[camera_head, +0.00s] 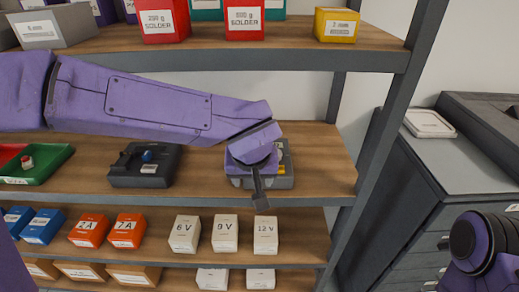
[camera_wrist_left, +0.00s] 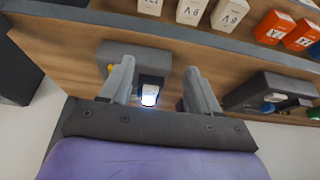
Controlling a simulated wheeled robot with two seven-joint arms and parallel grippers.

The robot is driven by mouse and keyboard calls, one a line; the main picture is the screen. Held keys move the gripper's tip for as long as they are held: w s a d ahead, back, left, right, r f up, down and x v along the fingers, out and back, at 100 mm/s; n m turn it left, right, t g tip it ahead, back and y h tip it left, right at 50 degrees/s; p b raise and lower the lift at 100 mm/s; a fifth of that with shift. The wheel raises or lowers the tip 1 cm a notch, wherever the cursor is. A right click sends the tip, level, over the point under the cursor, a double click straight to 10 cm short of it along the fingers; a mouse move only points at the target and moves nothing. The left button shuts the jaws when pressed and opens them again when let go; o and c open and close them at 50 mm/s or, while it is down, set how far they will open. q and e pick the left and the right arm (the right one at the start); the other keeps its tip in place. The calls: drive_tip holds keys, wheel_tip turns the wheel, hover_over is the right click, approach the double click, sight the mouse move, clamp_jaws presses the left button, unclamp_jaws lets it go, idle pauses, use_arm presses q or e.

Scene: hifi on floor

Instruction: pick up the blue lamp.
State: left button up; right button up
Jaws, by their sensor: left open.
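My left gripper (camera_head: 260,200) is over the grey box at the right end of the middle shelf. In the left wrist view, its two fingers (camera_wrist_left: 160,78) are apart. Between them is a small piece (camera_wrist_left: 149,93) with a bright white glowing end and dark bluish sides; I cannot tell if it is the blue lamp. The arm hides it in the head view. A small blue lamp-like piece (camera_head: 148,155) sits on a dark box (camera_head: 126,173) left of the gripper; blue also shows there in the wrist view (camera_wrist_left: 267,107). My right gripper is out of view.
The grey box (camera_head: 283,182) has a yellow part beside the gripper. A green tray (camera_head: 52,160) lies at the left. White cartons (camera_head: 225,233) and orange boxes (camera_head: 127,230) stand on the shelf below. The upper shelf board (camera_head: 300,38) is above my arm; a post (camera_head: 375,150) stands right.

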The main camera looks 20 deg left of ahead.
use_arm(q)
drive_tip(key=w+a+p, duration=0.1)
drive_tip(key=w, duration=0.2)
drive_tip(key=w+a+p, duration=0.1)
drive_tip(key=w, duration=0.3)
drive_tip(key=w+a+p, duration=0.1)
drive_tip(key=w, duration=0.3)
drive_tip(key=shift+w+r, duration=0.15)
drive_tip(key=shift+r, duration=0.15)
drive_tip(key=x, duration=0.3)
drive_tip(key=shift+f, duration=0.25)
drive_tip(key=shift+r, duration=0.1)
drive_tip(key=shift+c, duration=0.3)
clamp_jaws()
drive_tip(key=shift+r, duration=0.1)
